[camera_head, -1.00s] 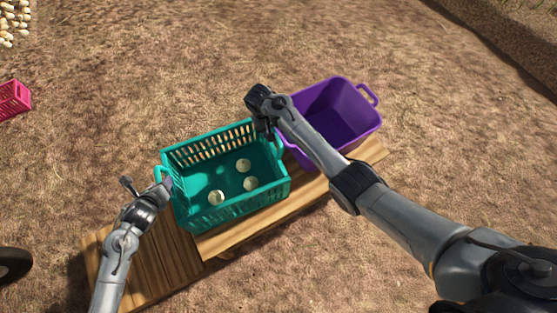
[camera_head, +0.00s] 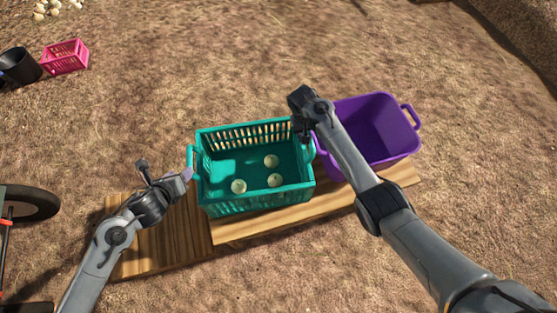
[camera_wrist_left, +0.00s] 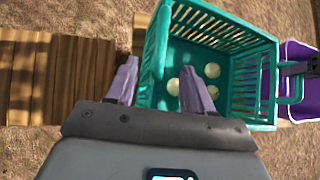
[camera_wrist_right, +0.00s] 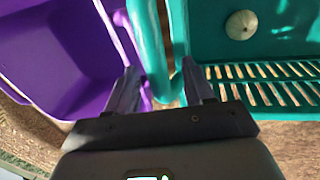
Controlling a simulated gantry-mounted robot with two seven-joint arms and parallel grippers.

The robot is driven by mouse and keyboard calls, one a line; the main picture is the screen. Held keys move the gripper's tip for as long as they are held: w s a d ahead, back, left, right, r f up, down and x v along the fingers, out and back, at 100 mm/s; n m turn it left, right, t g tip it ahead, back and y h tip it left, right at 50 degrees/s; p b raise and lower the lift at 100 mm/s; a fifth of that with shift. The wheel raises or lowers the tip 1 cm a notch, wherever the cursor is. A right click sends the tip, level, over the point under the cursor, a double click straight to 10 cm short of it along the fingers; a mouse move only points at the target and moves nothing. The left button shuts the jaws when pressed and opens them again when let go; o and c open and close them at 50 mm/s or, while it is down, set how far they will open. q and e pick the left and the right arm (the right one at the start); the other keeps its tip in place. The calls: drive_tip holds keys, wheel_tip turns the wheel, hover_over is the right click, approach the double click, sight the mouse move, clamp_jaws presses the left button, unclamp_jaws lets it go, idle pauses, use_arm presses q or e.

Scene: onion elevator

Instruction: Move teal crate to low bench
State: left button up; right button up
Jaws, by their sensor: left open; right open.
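The teal crate (camera_head: 255,200) stands upright on a wooden bench (camera_head: 270,227), with three pale onions (camera_head: 271,161) inside. My left gripper (camera_head: 187,175) is open at the crate's left end. In the left wrist view its fingers (camera_wrist_left: 160,85) lie either side of the crate's left end (camera_wrist_left: 155,50). My right gripper (camera_head: 303,135) is open at the right end. In the right wrist view its fingers (camera_wrist_right: 160,90) lie either side of the crate's handle (camera_wrist_right: 180,40). I cannot tell whether either gripper touches the crate. A separate wooden surface (camera_head: 165,245) lies left; relative heights are unclear.
A purple tub (camera_head: 375,135) stands close against the crate's right side. A pink crate (camera_head: 66,57) and a black bucket (camera_head: 20,66) are far left. A wheel (camera_head: 32,203) is at the left edge. Open ground (camera_head: 230,65) lies behind the bench.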

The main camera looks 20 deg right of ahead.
drive_tip(key=shift+a+r, duration=0.15)
drive_tip(key=shift+r, duration=0.4)
use_arm(q)
drive_tip(key=shift+v, duration=1.15)
use_arm(e)
wheel_tip(320, 180, up, 11)
drive_tip(key=a, duration=0.2)
drive_tip(key=shift+f, duration=0.15)
drive_tip(key=shift+w, duration=0.1)
